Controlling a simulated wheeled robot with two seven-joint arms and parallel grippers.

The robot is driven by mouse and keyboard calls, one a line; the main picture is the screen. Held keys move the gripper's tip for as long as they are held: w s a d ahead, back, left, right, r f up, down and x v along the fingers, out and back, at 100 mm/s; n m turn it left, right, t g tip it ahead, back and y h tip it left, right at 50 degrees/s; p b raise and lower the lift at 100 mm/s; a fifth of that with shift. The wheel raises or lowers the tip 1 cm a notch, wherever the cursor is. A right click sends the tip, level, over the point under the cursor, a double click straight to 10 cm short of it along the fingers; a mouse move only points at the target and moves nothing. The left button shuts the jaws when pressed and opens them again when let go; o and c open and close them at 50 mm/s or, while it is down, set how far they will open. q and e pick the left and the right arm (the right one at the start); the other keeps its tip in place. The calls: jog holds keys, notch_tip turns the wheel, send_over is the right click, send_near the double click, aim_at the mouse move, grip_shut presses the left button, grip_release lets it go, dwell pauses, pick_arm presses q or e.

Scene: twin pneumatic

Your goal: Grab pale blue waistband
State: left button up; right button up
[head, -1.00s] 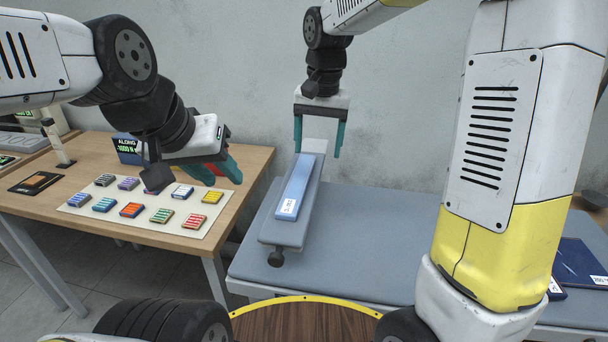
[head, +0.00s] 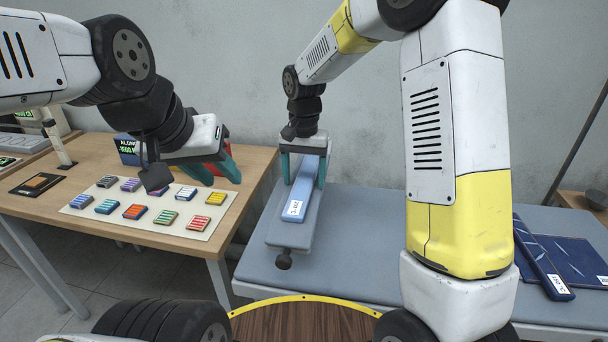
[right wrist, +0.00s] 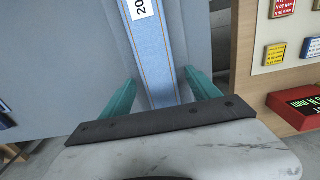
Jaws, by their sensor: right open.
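The pale blue waistband (head: 296,206) is a long flat strip with a white label. It lies along a narrow grey padded board (head: 286,234). My right gripper (head: 304,180) is open, with its teal fingers on either side of the strip's far part. In the right wrist view, the waistband (right wrist: 160,60) runs between the two spread fingers, with a gap visible on both sides.
The wooden table (head: 60,215) holds a pale mat (head: 170,226) with several coloured bundles. A dark blue garment (head: 565,255) lies on the blue-grey table's right side. A knob (head: 283,260) sticks out at the board's near end. A wall stands behind.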

jog(key=shift+c, duration=0.2)
jog(key=c, duration=1.5)
jog(key=shift+o, duration=0.2)
